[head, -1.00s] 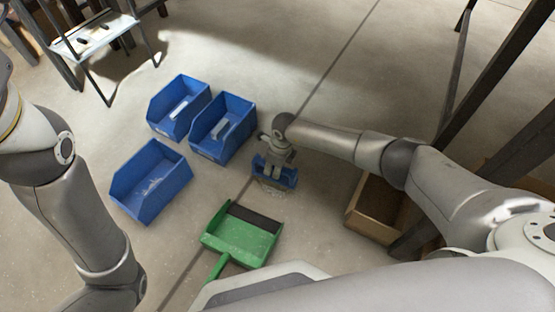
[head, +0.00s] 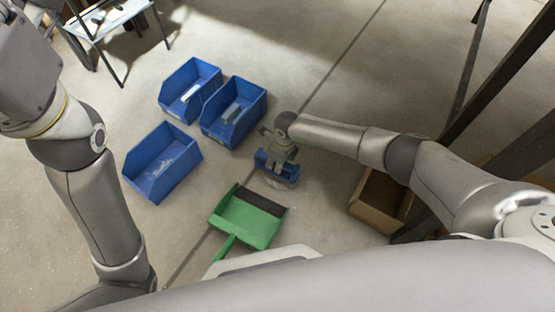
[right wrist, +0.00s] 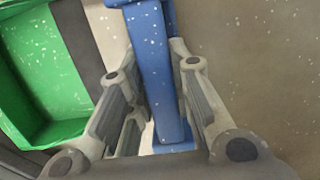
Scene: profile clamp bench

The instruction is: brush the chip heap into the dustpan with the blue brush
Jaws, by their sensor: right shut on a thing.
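The green dustpan (head: 257,222) lies on the floor, its dark lip (head: 259,201) facing the brush. My right gripper (head: 280,165) is shut on the blue brush (head: 263,164), which is low at the floor just beyond the lip. The pale chip heap (head: 284,183) shows as a faint patch at the brush's near side, apart from the dustpan; the brush and gripper partly hide it. In the right wrist view the brush handle (right wrist: 155,75) stands between my fingers, and the dustpan (right wrist: 50,75) is at the left. My left gripper is out of view.
Three blue bins stand left of the brush: far (head: 171,98), middle (head: 215,128) and near (head: 141,178). A cardboard box (head: 365,213) stands at the right by dark posts. A small table (head: 100,22) is at the far left. Floor between bins and dustpan is clear.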

